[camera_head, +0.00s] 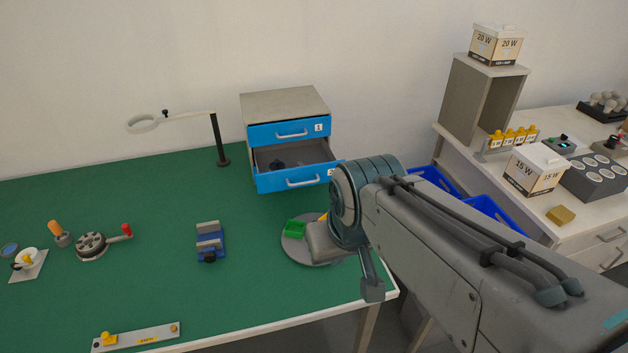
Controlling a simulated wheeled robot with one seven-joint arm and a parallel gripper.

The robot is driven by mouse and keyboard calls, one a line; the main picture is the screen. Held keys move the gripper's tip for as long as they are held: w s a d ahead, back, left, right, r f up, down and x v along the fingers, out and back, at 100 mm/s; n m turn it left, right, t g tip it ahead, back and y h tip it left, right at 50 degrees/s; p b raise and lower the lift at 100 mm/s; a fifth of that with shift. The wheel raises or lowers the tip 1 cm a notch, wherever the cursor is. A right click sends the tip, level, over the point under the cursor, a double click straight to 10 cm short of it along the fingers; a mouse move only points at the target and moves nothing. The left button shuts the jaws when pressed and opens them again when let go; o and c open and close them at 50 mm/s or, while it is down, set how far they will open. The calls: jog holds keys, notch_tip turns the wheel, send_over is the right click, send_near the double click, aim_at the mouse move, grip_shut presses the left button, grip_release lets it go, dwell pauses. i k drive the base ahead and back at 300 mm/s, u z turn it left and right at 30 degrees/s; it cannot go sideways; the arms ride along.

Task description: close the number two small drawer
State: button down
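A small grey drawer cabinet (284,101) with two blue-fronted drawers stands at the back of the green bench. The upper drawer (290,130), labelled 1, is shut. The lower drawer (292,179) is pulled out, and its grey inside shows a few small dark items. Its number label is at the right end of the front, partly hidden by my arm. My arm comes in from the right and its wrist is in front of the drawer's right end. I cannot make out my gripper's fingers or whether it touches the drawer.
A round grey plate (292,251) with a green block (295,228) lies below the drawer, partly behind my arm. A blue vise (210,243) and a magnifier lamp (218,140) stand to the left. Blue bins (436,180) and a white side bench are at right.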

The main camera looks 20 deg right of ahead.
aim_at(320, 162)
jog(key=z, duration=0.55)
jog(key=k, duration=0.5)
jog(key=u, duration=0.35)
jog(key=i, duration=0.95)
jog(key=z, duration=2.05)
jog(key=k, duration=0.5)
jog(key=u, duration=0.55)
